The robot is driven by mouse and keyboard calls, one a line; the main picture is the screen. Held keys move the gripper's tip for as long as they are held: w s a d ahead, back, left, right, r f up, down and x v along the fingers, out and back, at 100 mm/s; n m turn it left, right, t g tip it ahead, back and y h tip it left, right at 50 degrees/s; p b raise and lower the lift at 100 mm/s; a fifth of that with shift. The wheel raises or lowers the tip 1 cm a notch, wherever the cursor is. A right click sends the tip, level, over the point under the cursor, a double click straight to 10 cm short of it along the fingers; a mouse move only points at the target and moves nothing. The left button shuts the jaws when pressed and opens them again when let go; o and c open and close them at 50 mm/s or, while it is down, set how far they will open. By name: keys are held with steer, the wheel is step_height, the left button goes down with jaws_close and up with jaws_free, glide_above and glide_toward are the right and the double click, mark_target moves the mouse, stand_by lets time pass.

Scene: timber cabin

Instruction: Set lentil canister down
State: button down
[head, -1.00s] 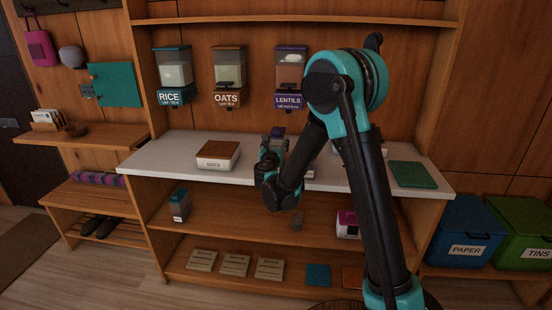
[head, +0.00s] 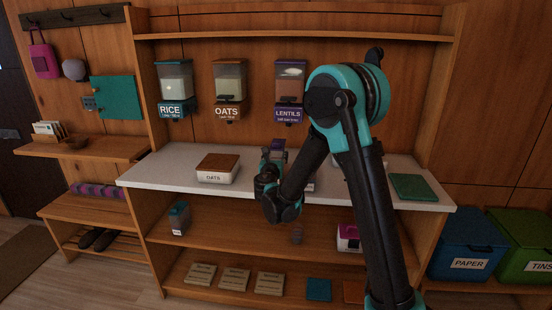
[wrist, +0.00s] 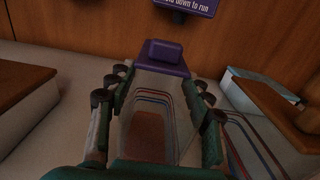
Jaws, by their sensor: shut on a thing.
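The lentil canister is clear with a purple lid (wrist: 166,54) and brown contents (wrist: 148,135) low inside. In the wrist view it stands between the fingers of my gripper (wrist: 155,120), which is shut on its sides. In the head view my gripper (head: 273,158) is over the white counter (head: 150,172), below the lentils dispenser (head: 290,82). Only the canister's purple top (head: 278,145) shows there; my gripper hides most of the rest. I cannot tell whether its base touches the counter.
A white oats box (head: 218,169) with a brown lid stands left of my gripper. A green mat (head: 412,187) lies at the counter's right end.

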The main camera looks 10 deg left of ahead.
step_height(320, 180, up, 19)
steer(key=shift+r, duration=0.2)
stand_by(1.0)
